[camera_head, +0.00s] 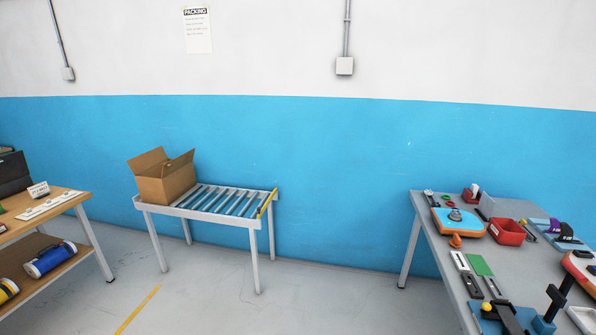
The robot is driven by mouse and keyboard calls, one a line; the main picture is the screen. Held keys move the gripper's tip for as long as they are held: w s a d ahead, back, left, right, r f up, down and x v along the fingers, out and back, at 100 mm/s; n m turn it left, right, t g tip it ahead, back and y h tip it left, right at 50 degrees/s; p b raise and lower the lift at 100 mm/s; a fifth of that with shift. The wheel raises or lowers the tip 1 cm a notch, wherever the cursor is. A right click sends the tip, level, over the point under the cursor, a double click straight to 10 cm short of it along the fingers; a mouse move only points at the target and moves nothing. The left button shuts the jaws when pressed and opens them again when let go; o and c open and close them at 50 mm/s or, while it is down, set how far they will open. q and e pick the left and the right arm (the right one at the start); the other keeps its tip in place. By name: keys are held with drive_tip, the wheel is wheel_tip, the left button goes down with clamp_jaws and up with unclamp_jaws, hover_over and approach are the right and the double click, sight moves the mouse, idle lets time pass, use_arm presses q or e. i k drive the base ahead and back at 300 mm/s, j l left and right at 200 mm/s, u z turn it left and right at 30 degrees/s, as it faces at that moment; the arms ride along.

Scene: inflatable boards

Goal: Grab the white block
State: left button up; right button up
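Neither of my grippers shows in the head view. A grey workbench (448,283) stands at the right with many small items on it. A whitish flat block-like piece (583,319) lies at its near right corner, cut off by the picture edge. A small white piece (475,188) stands at a red holder near the back of the bench. I cannot tell which of these, if either, is the white block.
A roller table (212,214) with an open cardboard box (166,182) stands by the blue wall. A wooden shelf table (72,203) is at the left. An orange-and-blue piece (470,224) and a red bin (507,232) sit on the bench. The middle floor is clear.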

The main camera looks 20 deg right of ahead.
sight(474, 188)
drive_tip(key=i+z, duration=1.2)
drive_tip(key=z, duration=0.15)
drive_tip(key=i+j+z, duration=0.25)
drive_tip(key=z, duration=0.15)
drive_tip(key=i+j+z, duration=0.25)
drive_tip(key=z, duration=0.2)
drive_tip(key=i+j+z, duration=0.3)
drive_tip(key=z, duration=0.15)
drive_tip(key=i+j+z, duration=0.25)
drive_tip(key=j+z, duration=0.55)
drive_tip(key=j, duration=0.25)
drive_tip(key=i+j+z, duration=0.15)
drive_tip(key=j, duration=0.3)
drive_tip(key=j+z, duration=0.15)
drive_tip(key=j, duration=0.3)
